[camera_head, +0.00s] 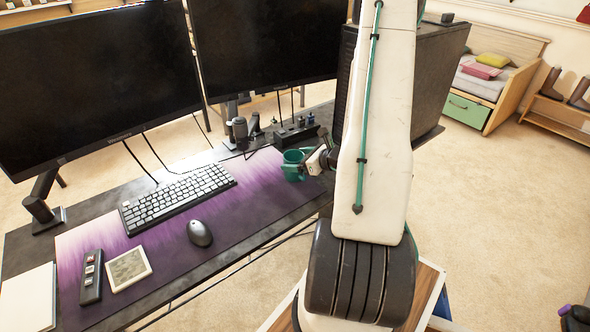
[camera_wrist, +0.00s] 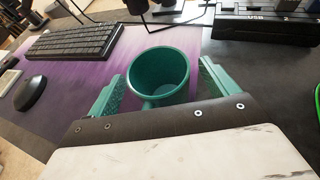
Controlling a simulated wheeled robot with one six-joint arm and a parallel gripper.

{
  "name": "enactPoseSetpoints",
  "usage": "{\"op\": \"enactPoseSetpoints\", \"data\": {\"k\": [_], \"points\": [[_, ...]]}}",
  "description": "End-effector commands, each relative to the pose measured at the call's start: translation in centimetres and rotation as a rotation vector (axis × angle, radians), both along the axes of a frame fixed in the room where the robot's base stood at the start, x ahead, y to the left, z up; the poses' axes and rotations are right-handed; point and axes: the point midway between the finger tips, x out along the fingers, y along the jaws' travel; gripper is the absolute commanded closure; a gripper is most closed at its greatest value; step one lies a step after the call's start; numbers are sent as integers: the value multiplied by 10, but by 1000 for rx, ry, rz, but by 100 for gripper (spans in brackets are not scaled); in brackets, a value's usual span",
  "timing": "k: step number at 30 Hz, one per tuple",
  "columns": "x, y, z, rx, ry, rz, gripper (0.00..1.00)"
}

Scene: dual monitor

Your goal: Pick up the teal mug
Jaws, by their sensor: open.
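The teal mug (camera_head: 293,165) stands upright on the right end of the purple desk mat, right of the keyboard. In the wrist view the mug (camera_wrist: 158,75) shows its open, empty mouth, with its handle toward my gripper. My gripper (camera_wrist: 160,88) is open, with one teal finger on each side of the mug. A gap shows between the mug and each finger. In the head view my gripper (camera_head: 318,160) is at the mug's right side, partly hidden by my arm.
The keyboard (camera_head: 178,198) and mouse (camera_head: 200,233) lie left of the mug. A black USB hub (camera_wrist: 268,22) sits behind it to the right. Two monitors (camera_head: 95,80) stand at the back. A dark computer case (camera_head: 430,75) stands behind my arm. The mat (camera_head: 255,205) before the mug is clear.

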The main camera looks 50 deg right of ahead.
Motion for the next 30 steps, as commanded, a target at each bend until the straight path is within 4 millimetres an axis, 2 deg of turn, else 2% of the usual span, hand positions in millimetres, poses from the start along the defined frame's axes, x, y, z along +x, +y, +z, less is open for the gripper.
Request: {"op": "enactPoseSetpoints", "data": {"k": [3, 9, 10, 15, 16, 25, 30], "points": [[8, 1, -3, 0, 0, 1, 14], [9, 1, -4, 0, 0, 0, 14], [9, 1, -4, 0, 0, 0, 17], [9, 1, -3, 0, 0, 0, 64], [9, 1, -3, 0, 0, 0, 69], [9, 1, -2, -1, -1, 0, 69], [9, 0, 11, -5, -3, 0, 69]]}}
